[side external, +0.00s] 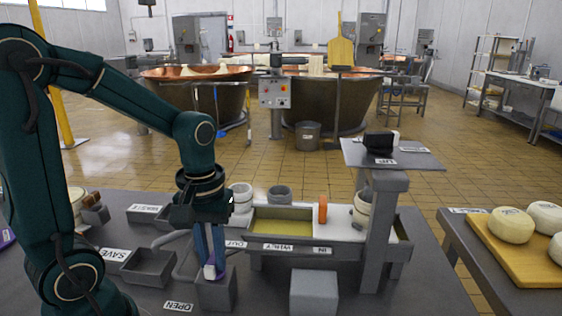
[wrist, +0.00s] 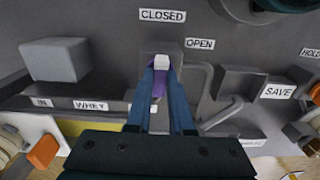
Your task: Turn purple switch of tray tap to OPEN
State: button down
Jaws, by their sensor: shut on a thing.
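The purple switch (wrist: 158,88), with a white tip (wrist: 162,63), sits on a grey block (side external: 217,291) at the front of the bench. My gripper (wrist: 162,80) reaches down from above, its blue fingers shut on the switch from both sides. In the side external view, my gripper (side external: 211,263) hides most of the switch. In the wrist view, the CLOSED label (wrist: 162,15) lies beyond the white tip and the OPEN label (wrist: 200,44) lies to its upper right. I cannot tell the switch's exact angle.
The whey tray (side external: 283,241) stands behind the switch block. A grey block (side external: 314,293) and a post with a small shelf (side external: 420,161) stand to the right. An open bin (side external: 149,268) by the SAVE label (side external: 115,255) is to the left.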

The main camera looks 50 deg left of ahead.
aim_at(213, 259)
jog(key=m, duration=0.8)
jog(key=shift+m, duration=0.3)
jog(key=m, duration=0.4)
jog(key=shift+m, duration=0.3)
jog(key=m, duration=0.4)
jog(key=shift+m, duration=0.3)
jog(key=c, duration=0.8)
grip_release()
jog(key=shift+r, duration=2.6)
